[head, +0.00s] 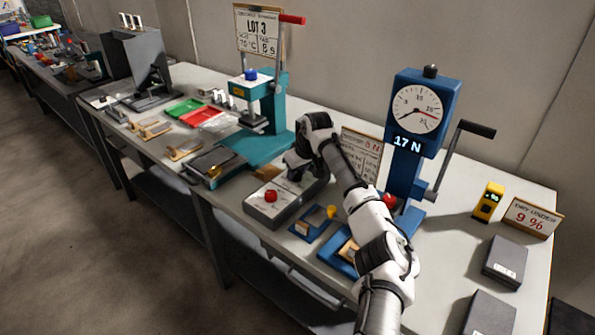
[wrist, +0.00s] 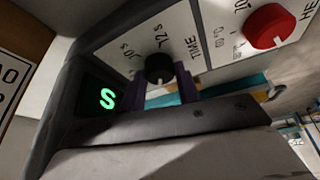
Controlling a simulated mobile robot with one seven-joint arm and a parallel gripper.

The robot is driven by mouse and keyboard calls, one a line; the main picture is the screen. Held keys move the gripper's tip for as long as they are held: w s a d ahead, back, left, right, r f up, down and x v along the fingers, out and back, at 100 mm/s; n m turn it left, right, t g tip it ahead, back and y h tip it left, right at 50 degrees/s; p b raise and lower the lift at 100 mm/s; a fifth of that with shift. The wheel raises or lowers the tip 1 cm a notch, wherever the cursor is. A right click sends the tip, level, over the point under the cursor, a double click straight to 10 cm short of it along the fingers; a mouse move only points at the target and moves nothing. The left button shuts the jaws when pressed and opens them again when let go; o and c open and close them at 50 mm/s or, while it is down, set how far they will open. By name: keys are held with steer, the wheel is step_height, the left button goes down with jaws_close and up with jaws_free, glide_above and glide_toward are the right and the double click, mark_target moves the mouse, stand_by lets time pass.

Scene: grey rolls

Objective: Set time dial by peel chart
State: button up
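The time dial (wrist: 158,68) is a small black knob on a light panel marked TIME, with second marks beside it. My gripper's two dark purple fingers (wrist: 163,92) stand on either side of it, close to its rim; whether they touch it is unclear. A green character like an S glows on the dark display (wrist: 107,98). In the head view, my gripper (head: 294,176) is over the grey control box (head: 262,212) and hides the dial. A paper chart (head: 372,150) stands behind my arm, partly covered; its print is mostly unreadable.
A red knob (head: 271,196) sits near the dial; it also shows in the wrist view (wrist: 270,26). A blue gauge stand (head: 410,150) reads 17 N. A teal press (head: 262,110) stands behind the box, under a LOT 3 sign (head: 258,30). Blue fixtures (head: 312,222) lie in front.

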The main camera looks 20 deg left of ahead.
steer(key=shift+c, duration=1)
steer(key=shift+m, duration=0.3)
steer(key=m+p, duration=0.1)
steer(key=m, duration=0.1)
steer(key=m+t+h+p, duration=0.1)
steer(key=m+p, duration=0.1)
steer(key=shift+s+a+r+m, duration=0.15)
steer(key=shift+s+m, duration=0.05)
steer(key=shift+m, duration=0.1)
steer(key=m+h+p, duration=0.1)
steer(key=m+p, duration=0.1)
steer(key=m, duration=0.1)
steer(key=shift+a+t+h, duration=0.1)
steer(key=shift+t+h, duration=0.2)
steer(key=shift+t, duration=0.1)
steer(key=shift+m+h+p, duration=0.45)
steer(key=shift+m+h, duration=0.15)
steer(key=shift+m, duration=1.1)
steer(key=o, duration=1)
